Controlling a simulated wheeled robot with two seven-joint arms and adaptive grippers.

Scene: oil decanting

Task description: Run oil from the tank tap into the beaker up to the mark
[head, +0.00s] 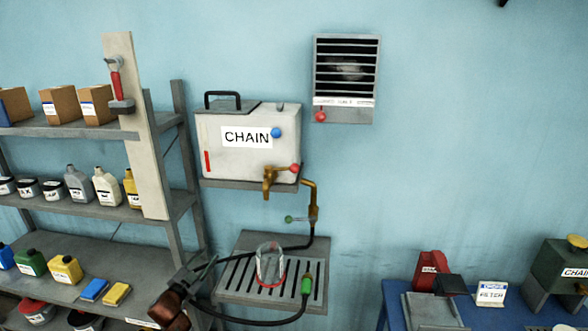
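The white tank (222,160) labelled CHAIN stands on a wall shelf. Its brass tap (268,180) points down at the front and has a red knob (294,168). The clear beaker (270,262) stands upright on the slotted drip tray (228,290), below the tap, with a red band near its base. I see no oil in it and no stream from the tap. My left gripper (208,268) is at the tray's left edge, left of the beaker and apart from it. Its fingers are dark and small, so their opening is unclear. My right gripper is out of view.
Shelves (150,215) stand left; a blue table (513,318) stands right.

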